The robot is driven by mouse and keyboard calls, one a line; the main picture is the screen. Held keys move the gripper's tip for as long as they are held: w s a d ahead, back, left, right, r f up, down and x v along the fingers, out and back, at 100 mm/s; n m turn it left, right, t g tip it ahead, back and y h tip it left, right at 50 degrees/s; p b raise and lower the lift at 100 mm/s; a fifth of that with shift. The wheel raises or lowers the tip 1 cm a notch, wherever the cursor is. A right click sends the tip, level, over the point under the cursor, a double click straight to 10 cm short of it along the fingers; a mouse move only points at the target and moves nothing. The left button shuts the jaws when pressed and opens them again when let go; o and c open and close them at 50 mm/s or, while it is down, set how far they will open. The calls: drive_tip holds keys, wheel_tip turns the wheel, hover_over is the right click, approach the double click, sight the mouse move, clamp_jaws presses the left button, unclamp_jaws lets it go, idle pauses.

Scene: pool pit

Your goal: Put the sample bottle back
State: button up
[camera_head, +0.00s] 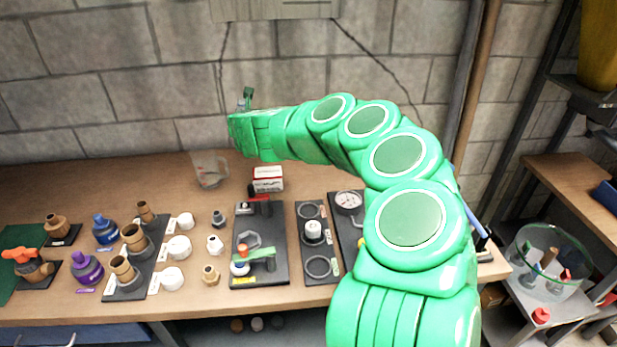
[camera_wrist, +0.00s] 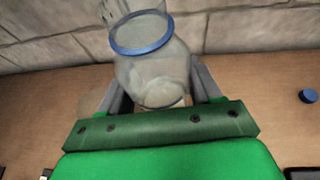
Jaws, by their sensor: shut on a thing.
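The sample bottle (camera_wrist: 150,70) is clear glass with a blue ring around its neck and looks empty. In the wrist view it sits between the two grey fingers of my gripper (camera_wrist: 158,92), which are shut on it. Its upper part tilts toward the wall. In the head view my gripper (camera_head: 243,108) is raised above the back of the bench, close to the wall. A clear beaker-like container (camera_head: 209,170) stands on the bench below and left of my gripper.
The wooden bench (camera_head: 100,185) holds a red and white box (camera_head: 267,179), black boards with fittings (camera_head: 262,225), a gauge (camera_head: 348,201) and several small bottles at the front left. A blue cap (camera_wrist: 308,96) lies at the right in the wrist view. The back left bench is clear.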

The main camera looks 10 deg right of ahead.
drive_tip(key=shift+s+d+n+g+y, duration=1)
drive_tip(key=shift+s+d+n+y, duration=1.55)
drive_tip(key=shift+d, duration=2.3)
drive_tip(key=shift+s+d+n+g+y, duration=1)
drive_tip(key=shift+s+d+n+y, duration=0.4)
drive_tip(key=shift+s+d, duration=2.85)
drive_tip(key=w+f, duration=1.3)
drive_tip(key=w, duration=0.1)
drive_tip(key=shift+d+f, duration=0.15)
drive_tip(key=shift+d, duration=0.1)
drive_tip(key=shift+w+f, duration=0.3)
drive_tip(key=shift+f, duration=0.2)
drive_tip(key=shift+w+f, duration=0.25)
drive_tip(key=shift+f, duration=1.4)
